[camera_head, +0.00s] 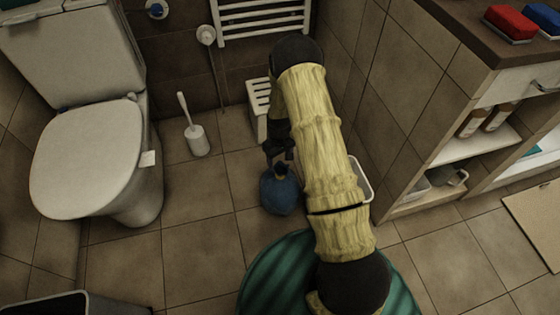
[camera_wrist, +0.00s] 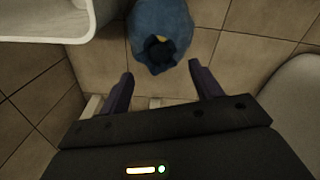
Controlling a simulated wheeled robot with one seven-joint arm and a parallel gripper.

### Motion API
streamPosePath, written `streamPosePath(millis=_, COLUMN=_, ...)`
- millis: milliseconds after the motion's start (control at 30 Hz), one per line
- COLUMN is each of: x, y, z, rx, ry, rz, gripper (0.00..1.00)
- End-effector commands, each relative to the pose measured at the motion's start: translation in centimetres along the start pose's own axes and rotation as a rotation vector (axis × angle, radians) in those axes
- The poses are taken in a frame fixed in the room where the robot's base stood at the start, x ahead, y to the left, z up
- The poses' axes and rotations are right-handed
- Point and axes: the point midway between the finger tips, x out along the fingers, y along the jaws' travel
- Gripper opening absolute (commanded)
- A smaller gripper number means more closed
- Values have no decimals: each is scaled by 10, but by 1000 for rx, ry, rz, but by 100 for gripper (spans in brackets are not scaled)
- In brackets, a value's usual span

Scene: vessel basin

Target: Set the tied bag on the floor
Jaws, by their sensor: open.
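The tied bag (camera_head: 280,195) is blue and rounded, with a dark gathered neck and a bit of yellow at its top. It appears to rest upright on the floor tiles (camera_head: 205,240), though its underside is hidden. In the wrist view the bag (camera_wrist: 163,20) lies just beyond my fingertips, its knot towards me. My gripper (camera_head: 279,155) is close above the bag in the head view. In the wrist view my gripper (camera_wrist: 162,75) has its two fingers spread wide with nothing between them.
A white tub (camera_head: 366,182) stands right of the bag, partly behind my arm. A white slatted stool (camera_head: 257,100) and a toilet brush (camera_head: 197,140) are behind it. The toilet (camera_head: 95,150) is left, the shelf cabinet (camera_head: 470,150) right. Floor left of the bag is clear.

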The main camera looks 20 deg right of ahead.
Motion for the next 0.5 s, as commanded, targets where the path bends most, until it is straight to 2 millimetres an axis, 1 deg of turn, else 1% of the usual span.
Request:
streamPosePath(millis=33, x=-10, y=0, z=0, rx=0, ry=1, rz=0, gripper=64)
streamPosePath(millis=100, x=-14, y=0, z=0, rx=0, ry=1, rz=0, gripper=64)
streamPosePath(millis=500, x=-16, y=0, z=0, rx=0, ry=0, rz=0, gripper=64)
